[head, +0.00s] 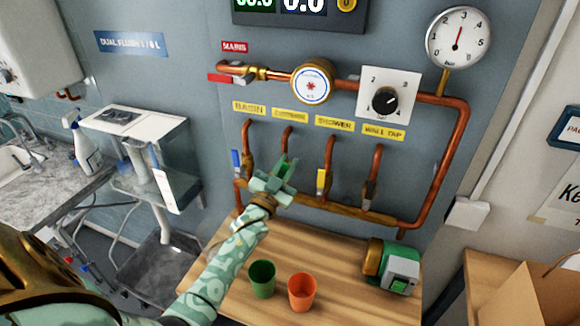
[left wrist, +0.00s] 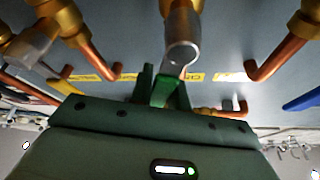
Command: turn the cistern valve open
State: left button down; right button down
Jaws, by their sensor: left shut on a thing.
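The cistern branch is the second copper drop (head: 287,137), under the yellow label reading CISTERN (head: 290,115). My left gripper (head: 286,172) covers its valve in the head view. In the left wrist view the valve's grey metal body (left wrist: 182,52) stands just above the jaws. My left gripper (left wrist: 165,88) is shut on the cistern valve lever, of which a green part (left wrist: 170,92) shows between the jaws. The lever's exact angle is mostly hidden. My right gripper is not in view.
A blue-lever basin valve (head: 236,162) is close left, a yellow-lever shower valve (head: 321,181) close right, and the wall tap valve (head: 369,190) further right. Below, a green cup (head: 262,278), orange cup (head: 302,291) and pump (head: 390,265) stand on the wooden bench (head: 345,302).

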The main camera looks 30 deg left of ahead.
pick_arm(q)
jog(key=shift+a+n, duration=0.2)
jog(key=shift+n, duration=0.4)
jog(key=shift+y, duration=0.4)
jog(key=c, duration=1.3)
grip_release()
jog(key=shift+c, duration=0.2)
jog(key=shift+s, duration=0.15)
jog(key=v, duration=1.6)
jog(key=shift+b, duration=0.35)
jog(key=shift+a+f, duration=0.1)
